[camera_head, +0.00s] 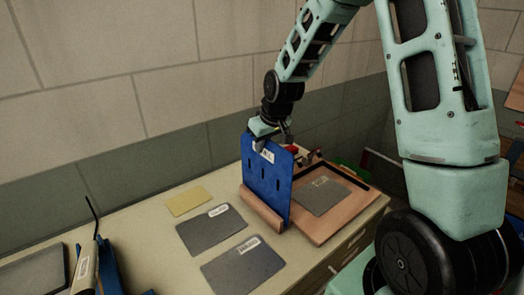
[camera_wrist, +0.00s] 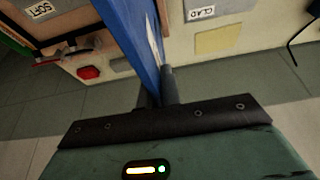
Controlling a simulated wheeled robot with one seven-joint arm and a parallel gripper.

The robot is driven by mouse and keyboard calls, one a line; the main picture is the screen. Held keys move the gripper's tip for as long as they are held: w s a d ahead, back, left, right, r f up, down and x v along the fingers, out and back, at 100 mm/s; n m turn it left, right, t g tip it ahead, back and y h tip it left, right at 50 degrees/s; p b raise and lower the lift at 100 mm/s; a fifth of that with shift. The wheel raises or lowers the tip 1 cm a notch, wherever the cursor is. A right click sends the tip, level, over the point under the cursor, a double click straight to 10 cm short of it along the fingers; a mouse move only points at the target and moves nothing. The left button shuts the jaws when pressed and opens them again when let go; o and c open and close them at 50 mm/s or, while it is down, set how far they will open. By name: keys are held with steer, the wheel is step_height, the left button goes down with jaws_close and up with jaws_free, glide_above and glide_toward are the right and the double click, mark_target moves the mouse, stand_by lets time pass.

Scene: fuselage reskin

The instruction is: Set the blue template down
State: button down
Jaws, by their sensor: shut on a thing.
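The blue template (camera_head: 268,185) is an upright flat panel with slots and a white label near its top edge. My gripper (camera_head: 272,134) is shut on its top edge and holds it upright. Its lower edge is beside a wooden bar (camera_head: 262,213) at the left of a wooden board (camera_head: 320,228); I cannot tell whether it touches the surface. In the wrist view the template (camera_wrist: 133,35) runs away from my gripper's fingers (camera_wrist: 158,95), seen nearly edge-on.
A grey sheet (camera_head: 321,196) lies on the board. Two labelled grey sheets (camera_head: 211,231) (camera_head: 242,268) and a yellow sheet (camera_head: 189,201) lie on the bench to the left. A red item (camera_wrist: 88,73) sits behind the template. A blue-and-white tool stands at the front left.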

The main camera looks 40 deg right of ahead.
steer(key=shift+f, duration=1.15)
steer(key=shift+f, duration=0.1)
steer(key=c, duration=1.6)
jaws_free()
steer(key=b+v, duration=0.2)
steer(key=v, duration=1)
